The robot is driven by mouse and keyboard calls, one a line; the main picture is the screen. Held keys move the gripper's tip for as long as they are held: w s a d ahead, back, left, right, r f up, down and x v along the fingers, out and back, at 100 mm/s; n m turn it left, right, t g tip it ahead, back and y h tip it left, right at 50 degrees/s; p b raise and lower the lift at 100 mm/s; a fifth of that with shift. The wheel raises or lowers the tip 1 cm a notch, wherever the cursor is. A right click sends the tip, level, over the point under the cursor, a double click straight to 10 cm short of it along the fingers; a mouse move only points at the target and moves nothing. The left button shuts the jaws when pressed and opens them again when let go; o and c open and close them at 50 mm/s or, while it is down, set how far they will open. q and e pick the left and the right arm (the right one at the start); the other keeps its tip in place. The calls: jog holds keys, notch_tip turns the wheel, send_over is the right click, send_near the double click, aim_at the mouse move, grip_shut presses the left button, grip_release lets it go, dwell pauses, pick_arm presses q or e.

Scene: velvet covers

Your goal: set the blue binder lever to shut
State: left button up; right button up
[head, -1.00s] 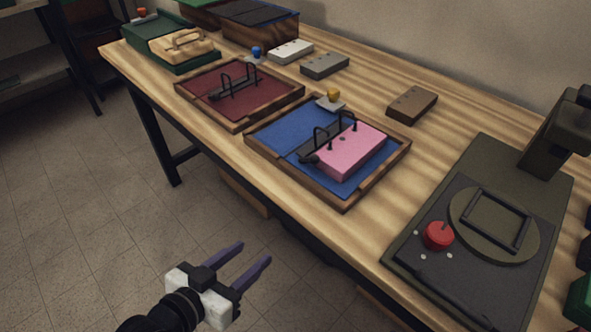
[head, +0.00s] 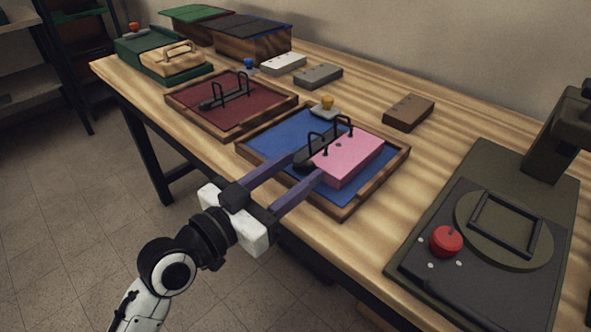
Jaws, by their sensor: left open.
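The blue binder (head: 281,129) lies open on the table, a blue-lined tray with a wooden rim. A pink block (head: 352,156) sits on its right half, beside two dark ring arches (head: 317,141). The dark binder lever (head: 303,164) is at the near end of the ring strip. Whether the rings are fully closed is too small to tell. My left gripper (head: 309,166) is open, its two purple fingers reaching over the binder's near rim, one on each side of the lever. Contact with it cannot be told. My right gripper is not in view.
A red-lined binder (head: 207,112) lies to the left, and a green one (head: 140,60) with a cream block is farther back. Small grey, white and brown blocks (head: 409,112) stand behind. A dark machine with a red knob (head: 446,241) stands at the right.

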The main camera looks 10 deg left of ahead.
pick_arm(q)
jog(key=shift+w+d, duration=0.2)
jog(key=shift+w, duration=0.05)
jog(key=c, duration=1)
jog(key=shift+f, duration=0.15)
grip_shut()
jog(key=shift+s+f, duration=0.1)
jog(key=shift+f, duration=0.2)
jog(key=o, duration=1)
grip_release()
jog(key=shift+r, duration=0.15)
